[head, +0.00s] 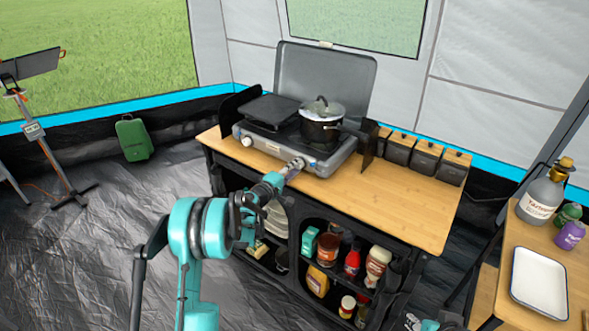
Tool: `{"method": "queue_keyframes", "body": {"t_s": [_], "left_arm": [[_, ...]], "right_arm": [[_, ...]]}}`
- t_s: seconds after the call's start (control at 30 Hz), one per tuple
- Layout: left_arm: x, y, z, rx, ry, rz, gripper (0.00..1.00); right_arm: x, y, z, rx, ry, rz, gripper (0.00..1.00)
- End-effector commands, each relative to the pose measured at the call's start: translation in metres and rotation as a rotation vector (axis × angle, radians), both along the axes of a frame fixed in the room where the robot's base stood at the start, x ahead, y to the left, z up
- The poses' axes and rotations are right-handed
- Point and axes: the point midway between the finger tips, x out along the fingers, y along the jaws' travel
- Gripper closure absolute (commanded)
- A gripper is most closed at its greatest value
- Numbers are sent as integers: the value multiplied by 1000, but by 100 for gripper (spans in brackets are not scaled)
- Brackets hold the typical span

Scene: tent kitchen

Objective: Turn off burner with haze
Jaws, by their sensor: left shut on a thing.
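A grey two-burner camping stove (327,166) with a raised lid stands on the wooden counter. A black pot with a glass lid (321,122) sits on its right burner, and a flat dark griddle (272,109) is on the left one. No haze shows clearly over either burner. The left knob (246,141) is free on the stove's front. My left gripper (296,164) is shut on the right knob at the stove's front, which its fingers mostly hide. A small part of my right arm shows at the bottom edge; its gripper (413,322) is only partly seen.
Wooden-lidded canisters (427,157) stand right of the stove. Shelves below hold bottles and jars (351,262). The counter front right of my left gripper is clear. A side table with a white tray (539,283) and bottles is at right.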

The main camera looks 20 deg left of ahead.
Motion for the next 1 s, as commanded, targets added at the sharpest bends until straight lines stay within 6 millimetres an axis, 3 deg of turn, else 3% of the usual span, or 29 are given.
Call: {"method": "queue_keyframes", "body": {"t_s": [0.77, 0.8, 0.83, 0.87, 1.0], "left_arm": [[0, -1, -1, 99, -35, -2, 100], [0, -1, -1, 99, -35, -2, 64], [0, -1, -1, 99, -35, -2, 56], [0, -1, -1, 99, -35, -2, 51], [0, -1, -1, 98, -35, -1, 51]], "right_arm": [[0, 0, 0, 0, 0, 0, 60], [0, 0, 0, 0, 0, 0, 60], [0, 0, 0, 0, 0, 0, 60], [0, 0, 0, 0, 0, 0, 60], [0, 0, 0, 0, 0, 0, 60]]}}
